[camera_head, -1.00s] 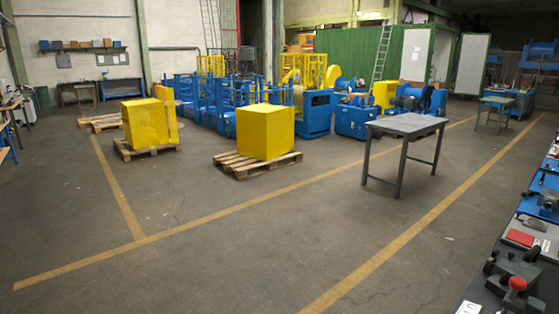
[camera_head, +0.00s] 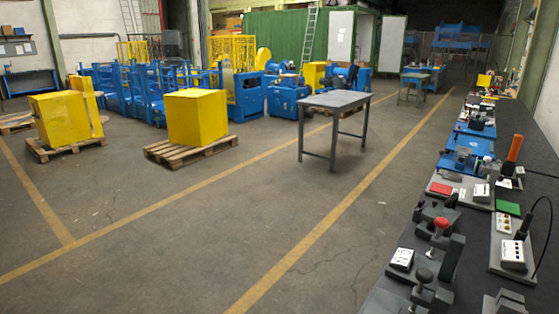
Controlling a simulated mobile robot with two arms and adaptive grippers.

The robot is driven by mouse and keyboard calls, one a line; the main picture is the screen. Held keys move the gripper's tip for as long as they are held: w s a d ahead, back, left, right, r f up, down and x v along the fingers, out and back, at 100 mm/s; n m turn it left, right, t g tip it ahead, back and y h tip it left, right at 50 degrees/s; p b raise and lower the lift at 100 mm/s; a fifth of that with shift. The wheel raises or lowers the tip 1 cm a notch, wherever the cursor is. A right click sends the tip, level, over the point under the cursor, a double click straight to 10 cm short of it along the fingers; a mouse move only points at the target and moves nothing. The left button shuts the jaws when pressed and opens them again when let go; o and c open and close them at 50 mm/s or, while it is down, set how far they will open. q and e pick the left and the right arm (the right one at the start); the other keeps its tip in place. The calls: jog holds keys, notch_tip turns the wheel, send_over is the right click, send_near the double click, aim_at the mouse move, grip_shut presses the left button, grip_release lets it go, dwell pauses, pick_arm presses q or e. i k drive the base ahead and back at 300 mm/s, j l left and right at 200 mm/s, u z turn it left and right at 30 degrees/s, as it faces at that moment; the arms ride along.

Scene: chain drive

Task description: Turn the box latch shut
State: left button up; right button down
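Neither of my grippers is in view. A long dark bench (camera_head: 375,298) runs along the right side and holds many small devices. I cannot tell which of them, if any, is the box with the latch. In the near part stands a grey fixture with a red knob (camera_head: 441,223). A dark round knob (camera_head: 424,275) stands nearer to me. Farther along are a blue device (camera_head: 465,150) and an upright orange handle (camera_head: 514,148).
A grey table (camera_head: 336,101) stands on the open floor. Yellow boxes (camera_head: 197,117) on wooden pallets (camera_head: 160,153) stand to the left, with blue machines (camera_head: 246,97) behind.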

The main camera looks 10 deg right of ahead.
aim_at(419, 208)
jog(key=z, duration=1.5)
jog(key=i+j+z, duration=0.1)
jog(key=z, duration=1.05)
jog(key=j+z, duration=0.2)
jog(key=j, duration=0.25)
jog(key=j+z, duration=0.2)
jog(key=j, duration=0.3)
jog(key=j+z, duration=0.25)
jog(key=j, duration=0.2)
jog(key=k+j+z, duration=0.2)
jog(key=j, duration=0.25)
jog(key=k+j+z, duration=0.2)
jog(key=j, duration=0.25)
jog(key=j+z, duration=0.2)
jog(key=j, duration=0.25)
jog(key=k, duration=0.05)
